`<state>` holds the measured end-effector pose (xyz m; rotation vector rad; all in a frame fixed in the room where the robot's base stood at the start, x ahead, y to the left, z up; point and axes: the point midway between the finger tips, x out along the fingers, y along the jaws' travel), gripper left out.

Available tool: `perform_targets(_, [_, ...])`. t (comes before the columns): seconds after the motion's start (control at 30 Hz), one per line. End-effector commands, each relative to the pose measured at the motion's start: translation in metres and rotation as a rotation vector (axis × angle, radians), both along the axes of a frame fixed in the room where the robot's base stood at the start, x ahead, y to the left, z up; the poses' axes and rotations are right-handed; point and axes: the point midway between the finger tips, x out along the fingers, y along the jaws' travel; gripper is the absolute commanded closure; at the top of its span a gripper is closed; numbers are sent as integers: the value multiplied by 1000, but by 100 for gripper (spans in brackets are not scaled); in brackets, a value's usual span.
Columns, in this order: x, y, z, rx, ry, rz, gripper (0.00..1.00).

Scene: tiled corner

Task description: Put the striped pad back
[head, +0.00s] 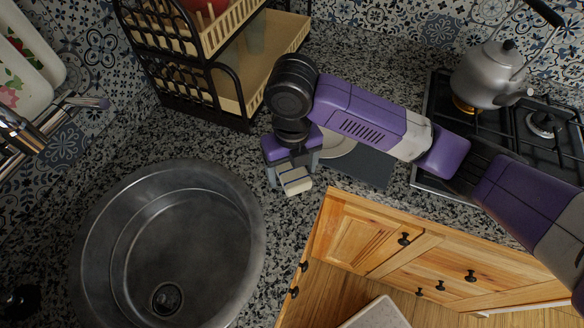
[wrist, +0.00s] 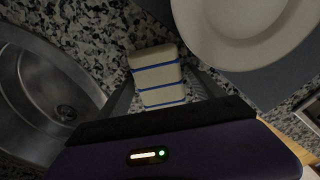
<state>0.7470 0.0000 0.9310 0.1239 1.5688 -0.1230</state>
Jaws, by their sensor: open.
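The striped pad (wrist: 158,77) is a cream block with thin blue stripes. It appears to lie on the speckled counter between the sink and the plate. In the head view its pale end (head: 298,186) shows below my gripper (head: 291,177), which hides the rest. My gripper (wrist: 160,84) is open, pointing down, with one finger on each side of the pad. A gap shows between the pad and the fingers in the wrist view; I cannot tell how far down the fingertips reach.
The round steel sink (head: 185,235) is to the left. A white plate (wrist: 245,28) on a dark grey mat (head: 362,166) is close on the right. A black rack (head: 212,70) stands behind. A kettle (head: 490,75) sits on the stove (head: 545,125) at far right.

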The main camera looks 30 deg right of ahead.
Motion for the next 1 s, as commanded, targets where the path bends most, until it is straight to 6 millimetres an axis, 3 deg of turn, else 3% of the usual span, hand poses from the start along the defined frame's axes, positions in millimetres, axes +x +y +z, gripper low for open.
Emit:
perform_targets(0.27, [1,0,11,-1,-2,1,23])
perform_targets(0.7, [1,-1,97,-4,-4,1,23])
perform_targets(1.0, [0,0,122,0,-1,1,23])
